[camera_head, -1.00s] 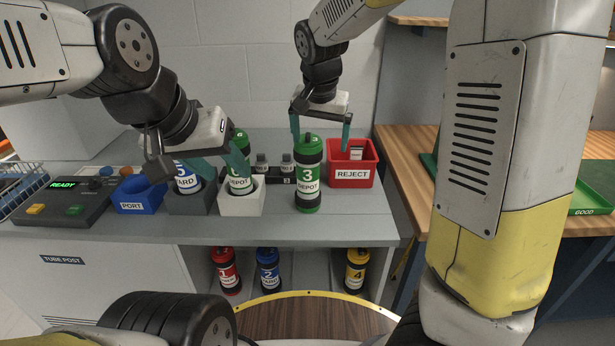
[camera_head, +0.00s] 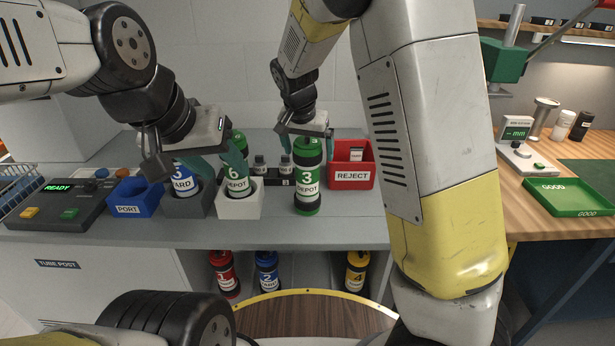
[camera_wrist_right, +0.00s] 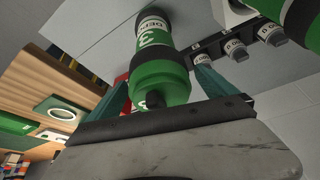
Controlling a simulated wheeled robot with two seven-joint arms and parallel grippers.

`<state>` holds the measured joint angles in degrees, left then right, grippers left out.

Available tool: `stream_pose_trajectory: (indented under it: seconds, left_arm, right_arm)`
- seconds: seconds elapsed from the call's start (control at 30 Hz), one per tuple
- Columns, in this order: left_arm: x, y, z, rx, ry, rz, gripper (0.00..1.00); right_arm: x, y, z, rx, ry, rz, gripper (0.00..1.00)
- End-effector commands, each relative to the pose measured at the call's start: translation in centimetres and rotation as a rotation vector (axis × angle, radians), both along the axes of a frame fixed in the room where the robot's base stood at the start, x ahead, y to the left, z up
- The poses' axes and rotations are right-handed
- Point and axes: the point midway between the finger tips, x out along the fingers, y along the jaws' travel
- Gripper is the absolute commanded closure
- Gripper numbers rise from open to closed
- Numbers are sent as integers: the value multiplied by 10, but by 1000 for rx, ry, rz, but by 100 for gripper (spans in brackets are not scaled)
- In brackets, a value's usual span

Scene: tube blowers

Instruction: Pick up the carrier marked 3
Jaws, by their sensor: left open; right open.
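The carrier marked 3 (camera_head: 307,178), green with black ends and a white DEPOT label, stands upright on the grey bench top. My right gripper (camera_head: 304,142) is open at its top end. In the right wrist view the carrier's green cap (camera_wrist_right: 160,77) lies between the two teal fingers, with a gap visible on the left; whether the right finger touches it I cannot tell. My left gripper (camera_head: 222,163) is open at the top of the carrier marked 6 (camera_head: 236,184), which stands in a white holder (camera_head: 240,208).
A red REJECT bin (camera_head: 351,177) stands just right of carrier 3. Carrier 5 (camera_head: 184,182) stands in a dark holder beside a blue PORT holder (camera_head: 137,210). Small dark-based fittings (camera_head: 272,176) sit behind. Carriers 1, 2 and 4 (camera_head: 357,272) stand on the shelf below.

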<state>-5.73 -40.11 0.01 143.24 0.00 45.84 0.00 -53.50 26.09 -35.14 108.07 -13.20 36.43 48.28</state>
Motion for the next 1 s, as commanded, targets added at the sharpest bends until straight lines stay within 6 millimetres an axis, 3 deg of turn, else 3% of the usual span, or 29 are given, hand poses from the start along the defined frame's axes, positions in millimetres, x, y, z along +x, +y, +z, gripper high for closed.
stream_pose_trajectory:
  seconds: [0.13,0.4,0.87,0.9,1.0]
  left_arm:
    - [0,0,0,0,0,0,51]
    - [0,0,0,0,0,0,51]
    - [0,0,0,0,0,0,51]
    - [0,0,0,0,0,0,51]
    - [0,0,0,0,0,0,51]
  right_arm:
    - [6,-2,-16,-1,0,1,4]
    - [7,-2,-19,0,-1,1,4]
    - [7,-2,-18,1,0,1,95]
    - [7,-2,-18,0,-1,1,100]
    - [8,-2,-18,1,-1,2,100]
